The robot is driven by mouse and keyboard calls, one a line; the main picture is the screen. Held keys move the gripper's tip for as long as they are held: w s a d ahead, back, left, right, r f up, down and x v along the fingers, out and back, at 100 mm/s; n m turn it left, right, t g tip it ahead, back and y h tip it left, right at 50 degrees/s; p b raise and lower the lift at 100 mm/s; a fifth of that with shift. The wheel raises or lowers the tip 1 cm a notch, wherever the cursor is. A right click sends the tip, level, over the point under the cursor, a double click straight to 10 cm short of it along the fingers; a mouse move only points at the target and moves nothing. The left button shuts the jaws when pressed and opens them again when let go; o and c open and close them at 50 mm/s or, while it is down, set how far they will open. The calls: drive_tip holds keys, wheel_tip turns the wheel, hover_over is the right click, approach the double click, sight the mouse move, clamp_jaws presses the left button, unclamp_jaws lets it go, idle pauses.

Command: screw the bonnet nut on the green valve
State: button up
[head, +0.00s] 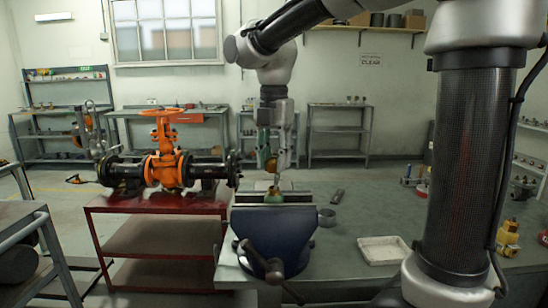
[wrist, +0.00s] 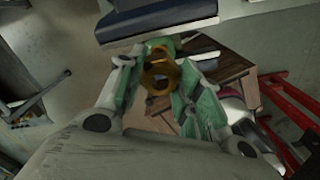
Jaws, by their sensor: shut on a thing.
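The green valve (head: 273,195) is clamped in the blue bench vise (head: 272,236) in the head view. Only its top shows above the vise jaws. My gripper (head: 273,163) points down above the valve. It is shut on the brass-coloured bonnet nut (head: 271,165), which appears a little above the valve with a gap. In the wrist view the nut (wrist: 163,66) is a ring between the green-padded fingertips of my gripper (wrist: 158,72). A bit of the green valve (wrist: 183,38) shows behind it, by the vise jaw (wrist: 160,22).
A large orange gate valve (head: 168,168) on black pipe stands on a red table (head: 160,205) to the left. On the bench are a dark ring (head: 326,217), a small dark block (head: 338,196) and a white tray (head: 384,250). The vise handle (head: 274,270) sticks out in front.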

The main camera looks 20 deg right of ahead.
drive_tip(key=shift+f, duration=2.2)
idle(2.2)
drive_tip(key=shift+s+f, duration=0.1)
drive_tip(key=shift+f, duration=0.1)
clamp_jaws()
drive_tip(key=shift+f, duration=0.25)
drive_tip(key=shift+f, duration=0.45)
idle(0.8)
drive_tip(key=o, duration=1.1)
unclamp_jaws()
drive_tip(key=shift+o, duration=0.2)
drive_tip(key=shift+r, duration=0.15)
drive_tip(key=shift+r, duration=3.4)
